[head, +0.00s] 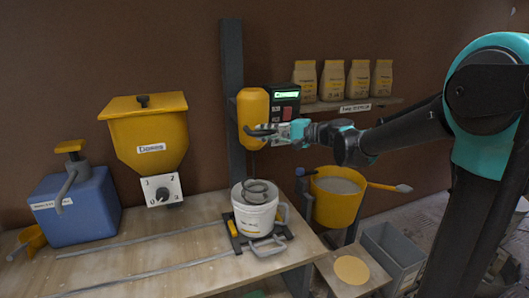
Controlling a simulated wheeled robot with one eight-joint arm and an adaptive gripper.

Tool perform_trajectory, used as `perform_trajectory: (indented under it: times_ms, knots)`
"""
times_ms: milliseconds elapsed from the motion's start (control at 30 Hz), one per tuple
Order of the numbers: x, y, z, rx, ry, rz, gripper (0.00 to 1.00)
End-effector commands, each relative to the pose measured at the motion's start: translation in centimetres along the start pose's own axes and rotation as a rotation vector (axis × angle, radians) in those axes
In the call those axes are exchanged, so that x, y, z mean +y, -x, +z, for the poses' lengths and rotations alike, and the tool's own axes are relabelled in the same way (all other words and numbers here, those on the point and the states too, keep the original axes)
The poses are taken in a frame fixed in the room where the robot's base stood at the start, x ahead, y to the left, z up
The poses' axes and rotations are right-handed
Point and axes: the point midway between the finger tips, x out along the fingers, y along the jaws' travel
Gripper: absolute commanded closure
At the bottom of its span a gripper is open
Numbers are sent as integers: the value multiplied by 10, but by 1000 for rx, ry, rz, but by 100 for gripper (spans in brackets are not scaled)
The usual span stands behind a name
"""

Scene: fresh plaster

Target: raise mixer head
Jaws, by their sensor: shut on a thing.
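The yellow mixer head (252,103) sits on a dark upright column (232,60), above the workbench. My gripper (262,131) reaches in from the right and is shut at the lower front of the mixer head. Its fingers hide the exact spot that they hold. Below stands a white bucket (256,217) with a label, and a dark coiled stirrer (257,187) shows at its open top. A clear gap shows between the head and the bucket. A control box (286,103) with a lit green display is beside the head, behind my gripper.
A yellow hopper (150,130) with a dial and a blue pump container (78,208) stand at left on the bench (150,255). Rails run along the bench to the bucket. A yellow bucket of grey mix (337,207) is at right, below a shelf of bags (358,80).

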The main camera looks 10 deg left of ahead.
Motion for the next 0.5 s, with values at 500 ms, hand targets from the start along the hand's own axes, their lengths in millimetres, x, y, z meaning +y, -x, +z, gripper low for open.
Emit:
perform_trajectory:
  times_ms: [500]
  knots:
    - [-68,10,9,1,-1,-1,100]
